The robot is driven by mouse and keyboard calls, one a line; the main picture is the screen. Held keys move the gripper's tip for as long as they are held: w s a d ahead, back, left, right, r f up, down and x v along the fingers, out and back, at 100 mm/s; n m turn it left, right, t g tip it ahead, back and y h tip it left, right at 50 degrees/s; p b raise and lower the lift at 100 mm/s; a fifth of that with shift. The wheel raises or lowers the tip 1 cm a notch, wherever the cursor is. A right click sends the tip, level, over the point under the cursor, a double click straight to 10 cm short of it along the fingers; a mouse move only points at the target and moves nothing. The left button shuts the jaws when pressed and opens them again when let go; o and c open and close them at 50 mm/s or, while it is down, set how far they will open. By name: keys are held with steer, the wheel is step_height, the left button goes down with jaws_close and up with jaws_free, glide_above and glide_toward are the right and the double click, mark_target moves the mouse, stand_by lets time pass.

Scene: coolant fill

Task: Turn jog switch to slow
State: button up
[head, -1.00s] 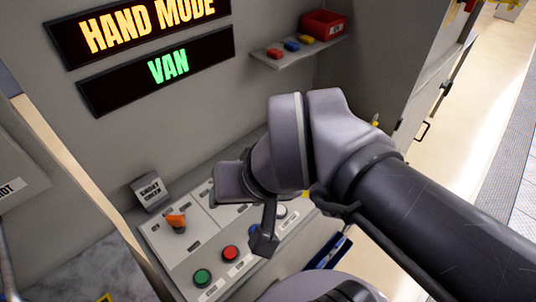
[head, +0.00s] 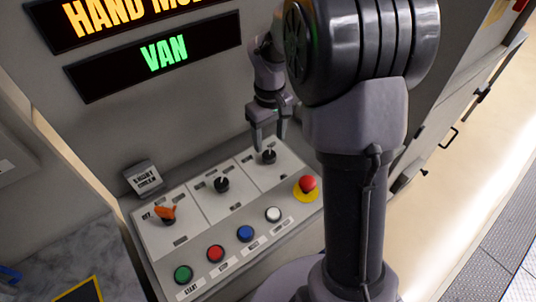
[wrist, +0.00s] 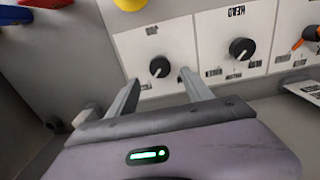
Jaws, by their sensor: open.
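The control panel (head: 190,205) has three rotary switches along its upper part. The rightmost black knob (head: 268,157) is probably the jog switch; its small label is unreadable. It also shows in the wrist view (wrist: 159,68), with a white pointer line tilted toward lower left. The middle black knob (head: 222,184), under a label that seems to read HEAD in the wrist view, and an orange-handled switch (head: 166,214) are to its left. My gripper (head: 270,142) is open and empty, above the rightmost knob, fingertips either side of it in the wrist view. I cannot tell whether they touch it.
Green (head: 183,274), red (head: 215,253), blue (head: 245,233) and white (head: 273,214) buttons line the panel's front. A red emergency button (head: 307,185) on yellow sits at the right. A small sign block (head: 144,179) stands behind the panel. A green VAN display (head: 160,55) hangs above.

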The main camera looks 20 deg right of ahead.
mark_target(269, 154)
step_height(269, 154, down, 6)
steer(key=shift+f+b, duration=0.1)
steer(key=shift+b, duration=0.8)
jaws_close()
